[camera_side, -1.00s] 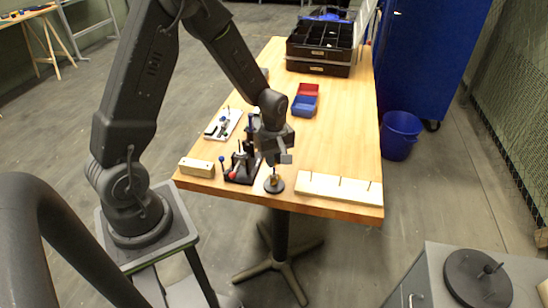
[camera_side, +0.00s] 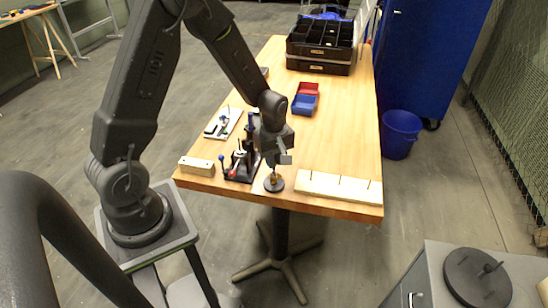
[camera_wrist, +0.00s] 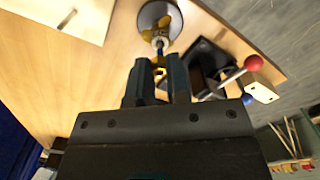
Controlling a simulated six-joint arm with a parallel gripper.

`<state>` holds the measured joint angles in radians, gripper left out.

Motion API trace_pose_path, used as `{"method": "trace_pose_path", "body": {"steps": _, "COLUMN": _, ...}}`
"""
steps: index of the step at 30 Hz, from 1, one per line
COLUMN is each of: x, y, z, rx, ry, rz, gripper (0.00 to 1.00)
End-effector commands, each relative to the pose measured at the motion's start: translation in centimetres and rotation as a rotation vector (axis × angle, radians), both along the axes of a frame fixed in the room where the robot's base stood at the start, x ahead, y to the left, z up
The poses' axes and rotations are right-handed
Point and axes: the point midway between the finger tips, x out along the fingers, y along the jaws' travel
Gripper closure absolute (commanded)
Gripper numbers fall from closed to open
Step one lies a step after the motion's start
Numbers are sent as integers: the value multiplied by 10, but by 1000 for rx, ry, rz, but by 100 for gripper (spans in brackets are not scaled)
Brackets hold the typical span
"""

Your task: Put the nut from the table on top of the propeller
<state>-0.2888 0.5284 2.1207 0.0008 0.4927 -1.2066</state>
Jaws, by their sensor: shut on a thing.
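The brass-coloured propeller (camera_wrist: 163,28) sits on a round grey base at the table's front edge; it also shows in the side view (camera_side: 273,180). A shaft stands up from its middle. My gripper (camera_wrist: 158,68) is shut on the small yellow nut (camera_wrist: 160,73), which shows between the fingertips in the wrist view. In the side view my gripper (camera_side: 277,158) points down just above the propeller. The nut is close to the shaft's tip; I cannot tell whether they touch. In the side view the fingers hide the nut.
A dark stand with a red knob (camera_side: 234,174) is close to the left of the propeller. A light wooden block with pegs (camera_side: 338,188) lies to the right. Red and blue bins (camera_side: 304,104) and black trays (camera_side: 320,60) stand farther back. The table's middle is clear.

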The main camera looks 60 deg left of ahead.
Motion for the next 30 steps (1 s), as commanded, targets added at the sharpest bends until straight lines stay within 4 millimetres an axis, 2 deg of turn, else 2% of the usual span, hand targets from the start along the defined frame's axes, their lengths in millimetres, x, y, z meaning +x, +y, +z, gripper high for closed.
{"method": "trace_pose_path", "body": {"steps": 12, "x": 0, "y": 0, "z": -11, "rx": 0, "ry": 0, "rz": 0, "gripper": 100}}
{"method": "trace_pose_path", "body": {"steps": 30, "x": 0, "y": 0, "z": -17, "rx": 0, "ry": 1, "rz": 0, "gripper": 100}}
